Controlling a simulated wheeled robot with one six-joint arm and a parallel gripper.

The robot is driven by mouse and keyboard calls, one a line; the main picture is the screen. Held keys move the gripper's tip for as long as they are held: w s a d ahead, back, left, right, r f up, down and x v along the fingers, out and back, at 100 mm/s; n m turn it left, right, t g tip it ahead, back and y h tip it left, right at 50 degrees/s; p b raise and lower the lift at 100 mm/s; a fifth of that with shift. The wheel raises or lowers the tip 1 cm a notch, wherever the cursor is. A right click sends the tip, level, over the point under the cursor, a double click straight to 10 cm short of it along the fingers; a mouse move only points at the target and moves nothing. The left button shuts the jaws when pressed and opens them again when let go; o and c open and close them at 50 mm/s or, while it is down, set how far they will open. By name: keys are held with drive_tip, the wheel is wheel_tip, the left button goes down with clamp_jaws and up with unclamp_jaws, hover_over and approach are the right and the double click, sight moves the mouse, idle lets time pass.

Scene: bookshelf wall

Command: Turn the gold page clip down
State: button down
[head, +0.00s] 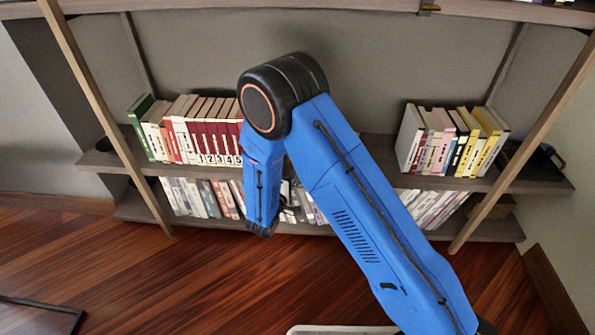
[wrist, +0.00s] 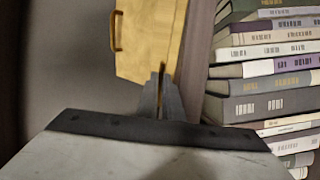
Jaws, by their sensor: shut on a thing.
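In the wrist view, my gripper (wrist: 162,90) is shut, its grey fingers close together. A thin gold-brown strip (wrist: 162,70) stands up between the fingertips; it looks like the gold page clip, mostly hidden by the fingers. Just beyond it is a flat tan-gold panel (wrist: 150,40) with a small curved handle (wrist: 115,30) on its left side. The panel is cut off at the top of the picture. In the head view, my gripper and the clip cannot be made out behind my blue arm.
Books (wrist: 275,85) are close on the right in the wrist view, appearing stacked sideways. In the head view, a shelf (head: 375,150) holds upright books on the left (head: 190,130) and right (head: 450,140). A dark tray (head: 535,160) is at the right end.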

idle(0.3)
drive_tip(key=c, duration=1.9)
unclamp_jaws()
